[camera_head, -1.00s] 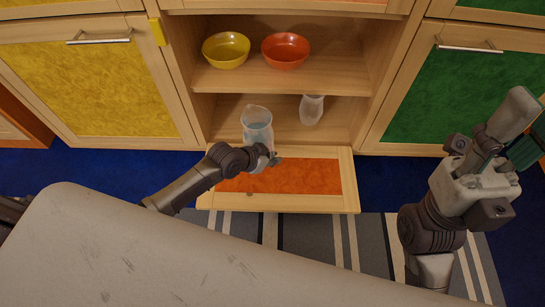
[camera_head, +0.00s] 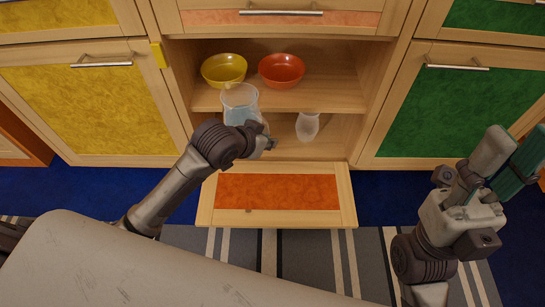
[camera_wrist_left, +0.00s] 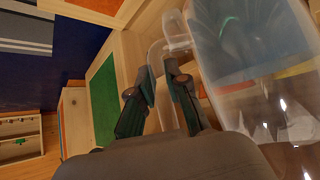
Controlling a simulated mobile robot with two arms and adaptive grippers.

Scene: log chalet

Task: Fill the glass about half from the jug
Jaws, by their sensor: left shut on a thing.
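The clear jug (camera_head: 240,104) holds bluish water and is roughly upright in front of the open cabinet. My left gripper (camera_head: 266,142) is shut on its handle; the left wrist view shows the fingers (camera_wrist_left: 160,78) at the handle and the jug (camera_wrist_left: 255,75) large on the right. The clear glass (camera_head: 307,126) stands upright on the lower shelf, right of the jug and apart from it. A clear shape beyond the fingers in the wrist view seems to be the glass (camera_wrist_left: 176,30). My right gripper (camera_head: 512,158) is off to the right, open and empty.
A yellow bowl (camera_head: 223,70) and an orange bowl (camera_head: 281,70) sit on the upper shelf (camera_head: 300,98). An orange-panelled door (camera_head: 278,192) lies folded down in front of the cabinet. The lower shelf (camera_head: 345,145) has free room around the glass.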

